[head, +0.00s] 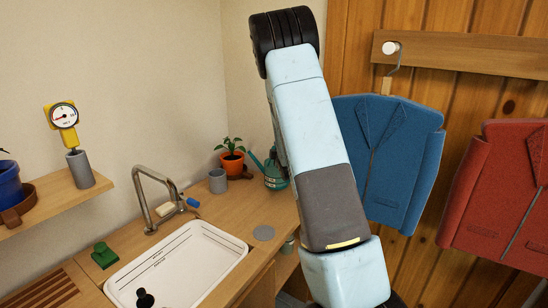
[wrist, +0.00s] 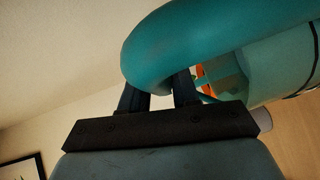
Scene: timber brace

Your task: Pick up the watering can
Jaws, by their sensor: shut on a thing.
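The teal watering can (head: 275,178) stands at the back of the wooden counter, beside the potted plant, partly hidden behind my arm in the head view. In the wrist view its thick curved handle (wrist: 200,45) crosses close in front of the camera, and its paler body (wrist: 284,72) is at the right. My gripper (wrist: 160,92) has its two dark fingers at the handle and is shut on it. The fingertips are hidden behind the handle. In the head view my arm hides the gripper.
An orange pot with a plant (head: 233,161) and a grey cup (head: 217,181) stand close left of the can. A white sink (head: 215,250) with a tap (head: 146,195) is nearer. Blue (head: 400,150) and red (head: 500,195) jackets hang at the right.

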